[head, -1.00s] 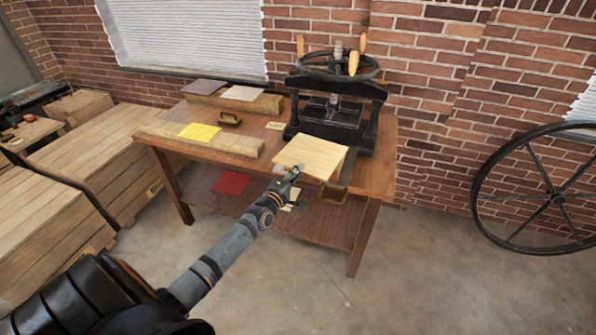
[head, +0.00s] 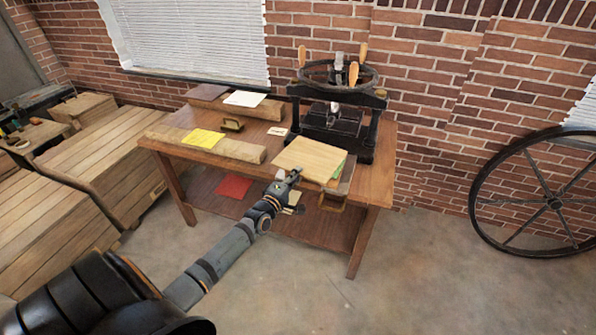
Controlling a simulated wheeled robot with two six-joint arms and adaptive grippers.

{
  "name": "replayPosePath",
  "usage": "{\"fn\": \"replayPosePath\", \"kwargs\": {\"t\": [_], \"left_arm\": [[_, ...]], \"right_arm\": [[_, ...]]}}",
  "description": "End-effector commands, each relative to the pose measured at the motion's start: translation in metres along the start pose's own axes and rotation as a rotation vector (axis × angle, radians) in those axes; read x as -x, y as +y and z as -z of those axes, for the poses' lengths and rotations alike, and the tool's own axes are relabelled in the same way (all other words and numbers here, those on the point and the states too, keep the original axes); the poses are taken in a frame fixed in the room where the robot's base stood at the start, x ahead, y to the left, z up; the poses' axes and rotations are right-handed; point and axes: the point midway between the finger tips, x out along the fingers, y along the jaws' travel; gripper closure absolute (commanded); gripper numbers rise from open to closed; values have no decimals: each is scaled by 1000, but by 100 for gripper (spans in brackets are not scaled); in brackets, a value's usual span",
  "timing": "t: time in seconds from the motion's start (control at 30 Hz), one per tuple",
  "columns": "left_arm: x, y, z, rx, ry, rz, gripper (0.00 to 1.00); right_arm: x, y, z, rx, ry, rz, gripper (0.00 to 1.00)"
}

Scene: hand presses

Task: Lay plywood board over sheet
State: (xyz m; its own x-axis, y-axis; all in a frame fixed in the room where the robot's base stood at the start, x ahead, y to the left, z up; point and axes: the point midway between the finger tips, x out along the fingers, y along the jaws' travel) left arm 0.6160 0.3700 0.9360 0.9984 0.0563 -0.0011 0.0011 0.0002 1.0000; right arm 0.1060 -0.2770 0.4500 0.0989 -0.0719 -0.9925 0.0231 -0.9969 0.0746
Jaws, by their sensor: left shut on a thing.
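The plywood board (head: 309,158) is a pale tan square, held nearly level in front of the black press. My left gripper (head: 291,176) is shut on its near left edge. A green sheet (head: 338,170) shows as a thin strip at the board's right edge; the board covers the rest of it. Under these is a flat block or bed (head: 346,180) at the table's front edge. Whether the board touches the sheet or hovers just above it, I cannot tell. My right gripper is not in view.
The black hand press (head: 331,125) stands behind the board on the wooden table (head: 384,178). Wooden beams at the left bear a yellow sheet (head: 203,138) and a white sheet (head: 245,98). A red sheet (head: 234,186) lies on the lower shelf. A large wheel (head: 556,204) leans at the right.

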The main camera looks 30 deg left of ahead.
Motion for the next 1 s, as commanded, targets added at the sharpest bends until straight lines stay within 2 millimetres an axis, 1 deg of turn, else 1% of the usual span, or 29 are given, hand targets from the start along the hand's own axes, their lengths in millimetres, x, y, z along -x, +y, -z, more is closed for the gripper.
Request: {"fn": "replayPosePath", "kwargs": {"t": [0.03,0.6,0.73,0.93,1.0], "left_arm": [[4,6,0,-1,-1,1,100],[47,24,0,0,0,-1,100],[53,25,0,0,-1,-1,100],[55,24,0,0,0,-2,100],[62,25,0,-1,0,0,100]], "right_arm": [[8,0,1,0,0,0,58],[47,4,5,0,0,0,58],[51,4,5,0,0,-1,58],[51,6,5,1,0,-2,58],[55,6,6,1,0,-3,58]]}}
